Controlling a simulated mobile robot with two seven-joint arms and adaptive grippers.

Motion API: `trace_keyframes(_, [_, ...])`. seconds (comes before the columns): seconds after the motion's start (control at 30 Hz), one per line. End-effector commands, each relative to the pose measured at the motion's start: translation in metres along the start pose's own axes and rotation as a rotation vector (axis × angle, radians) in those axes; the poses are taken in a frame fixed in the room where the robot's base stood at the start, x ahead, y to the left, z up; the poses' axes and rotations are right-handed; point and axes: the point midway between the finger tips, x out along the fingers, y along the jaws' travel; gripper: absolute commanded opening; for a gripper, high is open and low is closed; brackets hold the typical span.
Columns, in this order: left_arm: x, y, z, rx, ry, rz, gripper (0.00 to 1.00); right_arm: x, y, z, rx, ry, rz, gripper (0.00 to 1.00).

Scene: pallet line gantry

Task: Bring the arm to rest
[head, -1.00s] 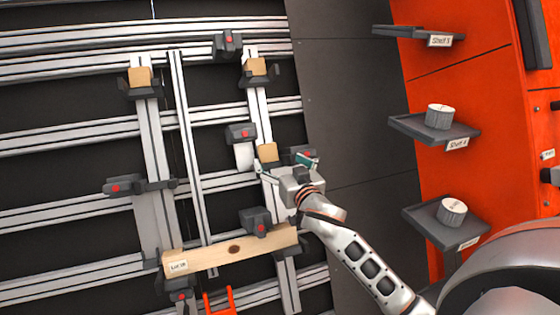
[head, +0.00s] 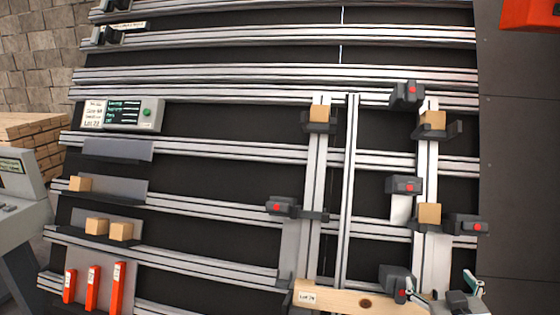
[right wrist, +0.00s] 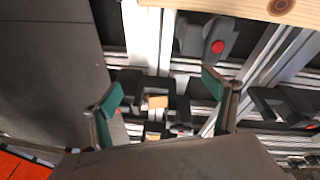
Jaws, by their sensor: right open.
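My right gripper (head: 441,287) is at the lower right of the head view, beside the right end of the wooden board (head: 345,301). Its teal-padded fingers are spread, and nothing shows between them in the right wrist view (right wrist: 162,92). In that view the board (right wrist: 255,6) crosses the top right, apart from the fingers. A wooden block (head: 429,213) sits on the right upright (head: 424,160), above the gripper in the head view. Most of my right arm is outside the head view's lower edge. My left gripper is not in view.
Dark clamps with red buttons (head: 465,227) (head: 394,282) stand close to my right gripper. A display panel (head: 122,114), shelves with wooden blocks (head: 97,226) and several orange pieces (head: 93,287) are at the left.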

Motion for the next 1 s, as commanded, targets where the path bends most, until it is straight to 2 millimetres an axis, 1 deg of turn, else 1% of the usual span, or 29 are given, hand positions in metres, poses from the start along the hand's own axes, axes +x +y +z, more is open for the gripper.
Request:
trace_keyframes(0.03, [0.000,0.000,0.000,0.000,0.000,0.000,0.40,-0.017,-0.007,0.029,-0.062,-0.067,-0.008,0.86])
trace_keyframes(0.07, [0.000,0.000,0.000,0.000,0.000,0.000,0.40,-0.027,-0.011,0.045,-0.105,-0.107,-0.013,0.86])
trace_keyframes(0.1, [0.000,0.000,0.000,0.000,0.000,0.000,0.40,-0.042,-0.014,0.066,-0.164,-0.161,-0.022,0.86])
trace_keyframes(0.13, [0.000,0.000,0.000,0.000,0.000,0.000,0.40,-0.052,-0.017,0.081,-0.206,-0.200,-0.030,0.86])
trace_keyframes(0.2, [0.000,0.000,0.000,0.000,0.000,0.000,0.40,-0.077,-0.020,0.110,-0.301,-0.282,-0.050,0.86])
trace_keyframes(0.33, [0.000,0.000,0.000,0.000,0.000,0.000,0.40,-0.116,-0.023,0.150,-0.437,-0.399,-0.095,0.86])
trace_keyframes(0.5, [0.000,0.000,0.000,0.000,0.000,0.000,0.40,-0.158,-0.024,0.185,-0.573,-0.513,-0.152,0.86])
trace_keyframes(0.7, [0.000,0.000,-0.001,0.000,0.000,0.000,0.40,-0.203,-0.021,0.215,-0.706,-0.625,-0.225,0.86])
trace_keyframes(0.77, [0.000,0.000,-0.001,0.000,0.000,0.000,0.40,-0.215,-0.021,0.223,-0.739,-0.652,-0.248,0.86])
trace_keyframes(0.8, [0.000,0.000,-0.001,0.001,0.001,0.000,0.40,-0.208,-0.030,0.225,-0.718,-0.629,-0.259,0.86])
trace_keyframes(1.0, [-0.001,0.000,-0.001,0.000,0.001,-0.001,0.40,-0.198,-0.067,0.241,-0.633,-0.562,-0.323,0.86])
